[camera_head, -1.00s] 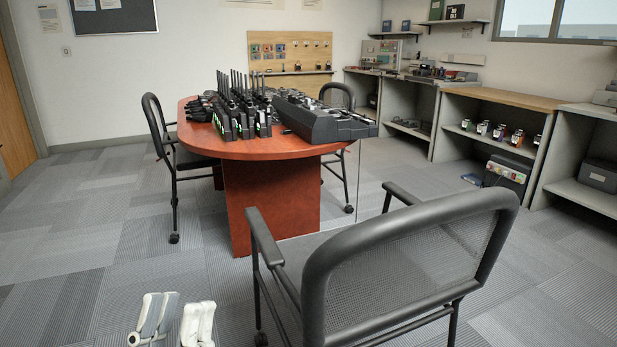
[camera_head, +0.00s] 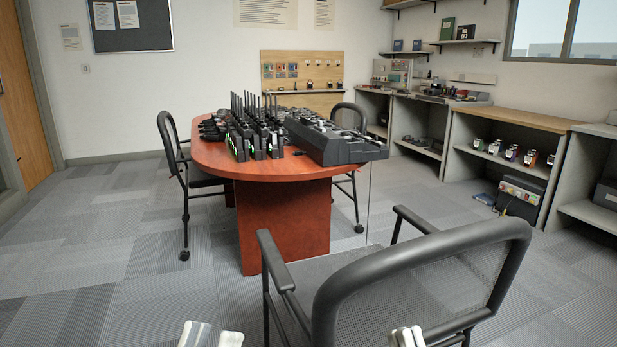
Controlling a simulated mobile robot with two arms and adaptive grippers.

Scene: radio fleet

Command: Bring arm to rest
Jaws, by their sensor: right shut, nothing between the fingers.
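My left gripper (camera_head: 211,338) shows at the bottom edge, left of the middle. Its two pale fingertips stand apart with nothing visible between them, so it is open. My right gripper (camera_head: 408,337) shows at the bottom edge, in front of the near chair's mesh back. Its pale fingertips are together and it is shut and empty. Only the tips of both grippers show; the rest of both arms is out of view.
A mesh office chair (camera_head: 420,285) stands close ahead on the right. Beyond it is a red-brown table (camera_head: 230,166) with several radios (camera_head: 250,130) and a black charger unit (camera_head: 335,143). More chairs flank the table. Grey shelves line the right wall. Carpet at left is clear.

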